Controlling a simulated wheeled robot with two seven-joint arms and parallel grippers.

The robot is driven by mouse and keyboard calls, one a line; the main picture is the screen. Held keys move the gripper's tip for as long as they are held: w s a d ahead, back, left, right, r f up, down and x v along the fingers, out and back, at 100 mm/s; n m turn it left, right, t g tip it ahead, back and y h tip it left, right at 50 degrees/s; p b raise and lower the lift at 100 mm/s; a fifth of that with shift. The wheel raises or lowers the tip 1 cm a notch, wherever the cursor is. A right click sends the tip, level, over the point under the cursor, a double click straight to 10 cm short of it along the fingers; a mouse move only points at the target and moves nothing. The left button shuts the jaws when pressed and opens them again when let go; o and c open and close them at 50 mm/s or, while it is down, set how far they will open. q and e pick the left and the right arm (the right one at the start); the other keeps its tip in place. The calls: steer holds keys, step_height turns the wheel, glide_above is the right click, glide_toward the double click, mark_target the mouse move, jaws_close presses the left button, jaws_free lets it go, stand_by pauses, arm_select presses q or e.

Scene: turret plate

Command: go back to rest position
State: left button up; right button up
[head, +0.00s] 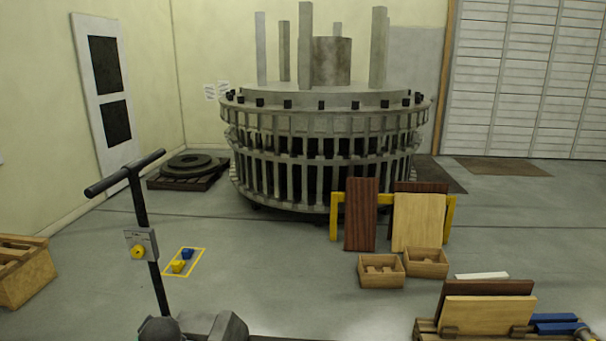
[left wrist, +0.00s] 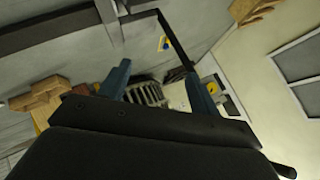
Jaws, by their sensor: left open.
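My left gripper (left wrist: 158,88) shows in the left wrist view, with two dark blue fingers spread apart. It is open, and nothing is seen between the fingers. The view is tilted, and a dark part of my own wrist hides its lower half. Neither gripper shows in the head view.
A black post with a T-handle (head: 140,215) stands near at left. The large round turret (head: 325,150) is at the back. Yellow-framed panels (head: 418,222), two wooden boxes (head: 381,272) and a loaded pallet (head: 425,326) are at right. A wooden crate (head: 28,278) is at far left.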

arm_select(q)
steer(key=s+d+f+g+h, duration=0.2)
steer(key=s+d+f+h, duration=0.1)
steer(key=s+d, duration=0.75)
steer(key=s+d+f+g+h, duration=0.1)
steer(key=s+d+f+h, duration=0.15)
steer(key=s+d, duration=0.85)
steer(key=s+d+f+g, duration=0.1)
steer(key=s+f, duration=0.3)
steer(key=s, duration=0.5)
steer(key=s+f+n+g, duration=0.1)
steer(key=s+f, duration=0.3)
steer(key=s, duration=0.5)
steer(key=shift+d+n+g+h, duration=0.3)
steer(key=shift+d+g+h, duration=0.05)
steer(key=shift+g, duration=0.25)
